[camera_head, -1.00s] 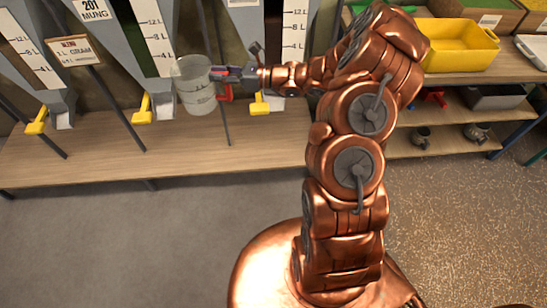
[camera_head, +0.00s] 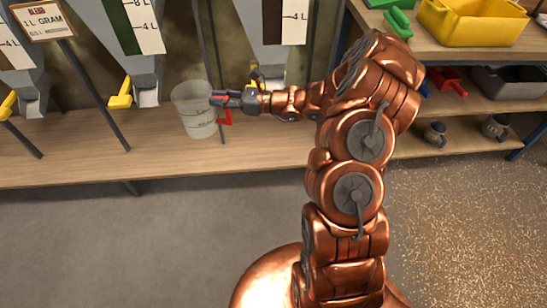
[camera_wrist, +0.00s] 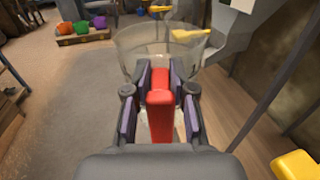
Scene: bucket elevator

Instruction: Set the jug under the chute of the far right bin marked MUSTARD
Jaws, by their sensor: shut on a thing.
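The clear jug (camera_head: 194,108) with a red handle is at the shelf, upright, between two bin chutes. My gripper (camera_head: 222,98) is shut on its red handle. In the wrist view the jug (camera_wrist: 135,42) lies just beyond my gripper (camera_wrist: 160,85), with the red handle between the fingers. The chute (camera_head: 147,97) with a yellow lever is left of the jug, and another chute (camera_head: 273,72) is right of it, partly behind my arm. No MUSTARD label is readable. I cannot tell whether the jug's base touches the wooden shelf.
A sign reading 1 L GRAM (camera_head: 43,22) stands on a dark post at the left. The wooden shelf (camera_head: 80,165) is bare in front. A yellow tub (camera_head: 470,22) and grey mugs (camera_head: 435,132) are on shelving at the right.

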